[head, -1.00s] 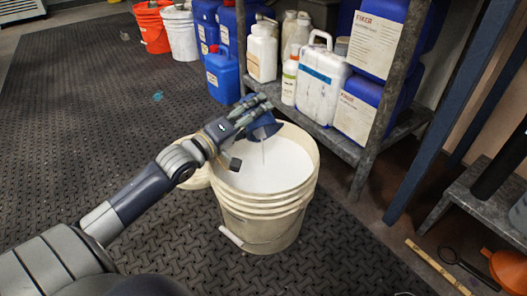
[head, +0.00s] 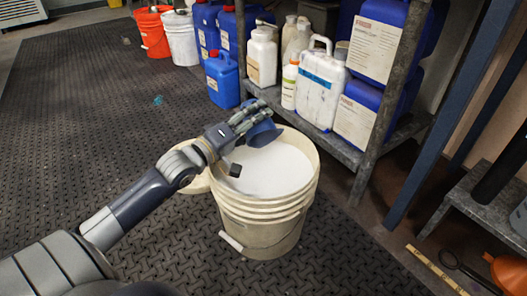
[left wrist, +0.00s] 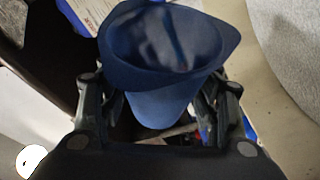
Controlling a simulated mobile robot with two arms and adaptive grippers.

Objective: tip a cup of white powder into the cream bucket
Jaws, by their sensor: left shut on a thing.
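The cream bucket (head: 262,232) stands upright on the floor, with white powder (head: 275,172) filling it to a little below the rim. My left gripper (head: 255,114) is shut on a blue cup (head: 262,135) and holds it above the far left side of the bucket's opening. The cup is still somewhat tilted, and no stream falls from it. In the left wrist view the cup (left wrist: 155,103) sits between the fingers, its inside dark blue with no clear powder in it. My right gripper is not in view.
A metal shelf (head: 345,147) with white jugs (head: 321,90) and blue canisters (head: 362,108) stands close behind the bucket. An orange bucket (head: 153,35) and a white bucket (head: 181,40) stand far left. The black mat (head: 90,120) is mostly clear at left.

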